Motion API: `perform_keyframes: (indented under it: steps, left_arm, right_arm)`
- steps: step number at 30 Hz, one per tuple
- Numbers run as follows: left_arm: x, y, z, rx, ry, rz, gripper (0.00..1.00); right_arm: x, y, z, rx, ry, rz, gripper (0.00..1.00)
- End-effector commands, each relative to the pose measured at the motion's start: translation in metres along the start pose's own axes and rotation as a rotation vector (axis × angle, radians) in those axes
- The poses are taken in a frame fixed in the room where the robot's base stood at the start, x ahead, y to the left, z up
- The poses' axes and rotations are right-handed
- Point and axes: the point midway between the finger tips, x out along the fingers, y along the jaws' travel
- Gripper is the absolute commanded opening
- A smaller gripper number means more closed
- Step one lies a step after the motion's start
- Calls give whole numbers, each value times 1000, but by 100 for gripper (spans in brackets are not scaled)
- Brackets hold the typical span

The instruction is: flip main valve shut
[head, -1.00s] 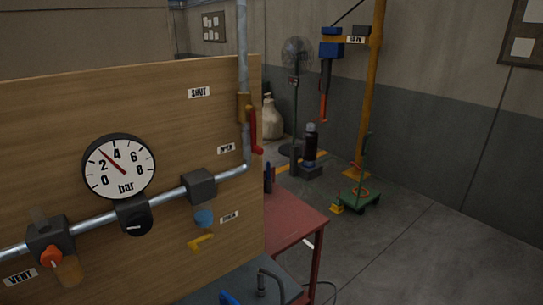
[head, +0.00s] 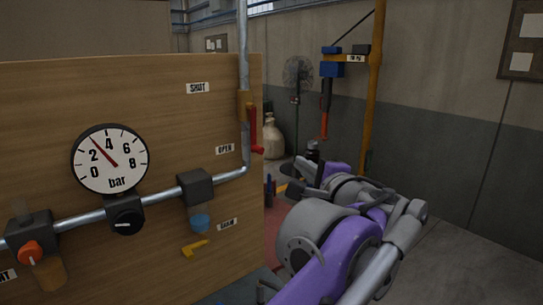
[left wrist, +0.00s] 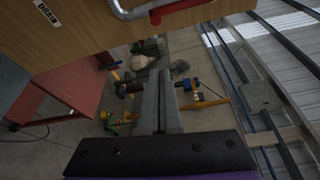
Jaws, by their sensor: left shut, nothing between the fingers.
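The main valve's red lever (head: 253,130) sits on the upright pipe at the board's right edge. It hangs down, its lower end by the OPEN label (head: 225,149); the SHUT label (head: 198,88) is higher up. In the left wrist view a red handle (left wrist: 175,9) shows at the top edge. My left gripper (head: 288,181) is right of the board and lower than the lever, apart from it. In the left wrist view its fingers (left wrist: 159,76) are together with nothing between them. My right gripper is not in view.
The wooden board (head: 120,165) carries a gauge (head: 110,159) with its needle between 2 and 4, a black knob (head: 126,215), an orange vent knob (head: 31,252) and a yellow drain handle (head: 195,248). A red table (left wrist: 75,83) stands beside the board. A fan (head: 298,73) stands behind.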

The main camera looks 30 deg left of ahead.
Motion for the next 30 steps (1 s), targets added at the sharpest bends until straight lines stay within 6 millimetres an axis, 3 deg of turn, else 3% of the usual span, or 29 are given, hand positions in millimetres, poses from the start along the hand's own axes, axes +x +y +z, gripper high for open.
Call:
perform_keyframes:
  steps: [8,22,30]
  left_arm:
    - [11,1,1,-1,-4,2,0]
    - [105,1,2,0,-5,3,0]
    - [89,2,34,-1,-1,3,0]
  right_arm:
    - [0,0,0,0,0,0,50]
    - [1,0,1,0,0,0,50]
    - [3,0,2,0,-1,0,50]
